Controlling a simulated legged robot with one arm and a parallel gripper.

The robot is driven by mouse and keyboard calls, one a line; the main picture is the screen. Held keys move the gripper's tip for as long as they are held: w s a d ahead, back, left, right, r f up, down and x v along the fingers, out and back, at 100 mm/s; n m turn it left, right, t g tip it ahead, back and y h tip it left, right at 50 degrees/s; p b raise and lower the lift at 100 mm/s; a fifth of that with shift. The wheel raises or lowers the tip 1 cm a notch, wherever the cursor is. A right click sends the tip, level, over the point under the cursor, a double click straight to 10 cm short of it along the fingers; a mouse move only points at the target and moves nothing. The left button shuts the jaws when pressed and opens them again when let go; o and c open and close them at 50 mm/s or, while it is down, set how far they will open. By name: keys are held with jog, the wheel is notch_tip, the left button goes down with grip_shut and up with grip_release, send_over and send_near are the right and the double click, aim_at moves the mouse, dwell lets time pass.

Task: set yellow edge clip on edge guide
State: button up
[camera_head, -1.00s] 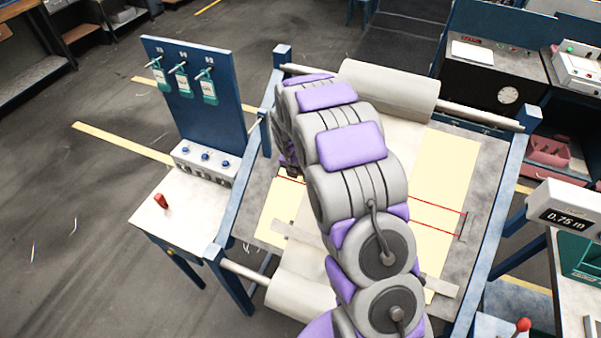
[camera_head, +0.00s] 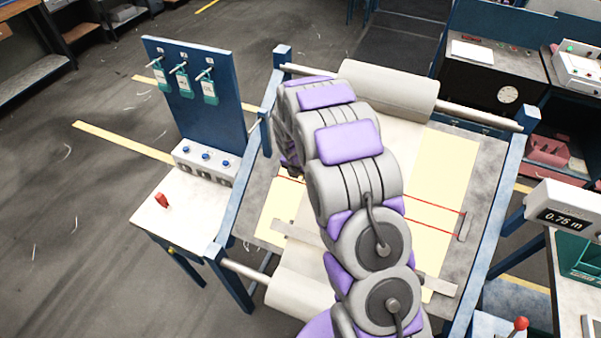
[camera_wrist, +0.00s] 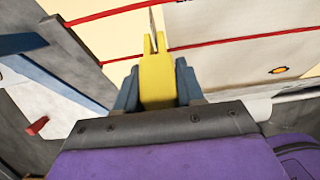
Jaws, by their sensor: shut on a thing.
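In the wrist view, my gripper (camera_wrist: 158,88) is shut on the yellow edge clip (camera_wrist: 157,80), which sits between its two blue-grey fingers. The clip's forked end points away from me, over the pale sheet with red lines. A thin upright strip (camera_wrist: 153,22), seen almost edge-on, shows just beyond the fork. I cannot tell whether it is the edge guide or whether the clip touches it. In the head view, my arm hides the clip and most of the gripper, above the loom's left side. A grey bar (camera_head: 463,226) stands at the right end of the red lines.
The loom's blue side rail (camera_head: 500,215) and white rollers (camera_head: 390,90) surround the work area. At left is a side table (camera_head: 195,215) with a red piece (camera_head: 162,200) and a blue panel (camera_head: 195,95) holding several green tags. A display (camera_head: 565,215) stands at right.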

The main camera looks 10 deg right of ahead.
jog(key=shift+w+d+f, duration=0.35)
jog(key=shift+d+f, duration=0.05)
jog(key=shift+f, duration=0.15)
jog(key=o, duration=1.3)
jog(key=shift+c, duration=0.2)
jog(key=shift+a, duration=0.1)
notch_tip(320, 180, up, 17)
jog(key=s+a+b, duration=0.2)
jog(key=shift+s+a, duration=0.15)
jog(key=shift+s, duration=0.25)
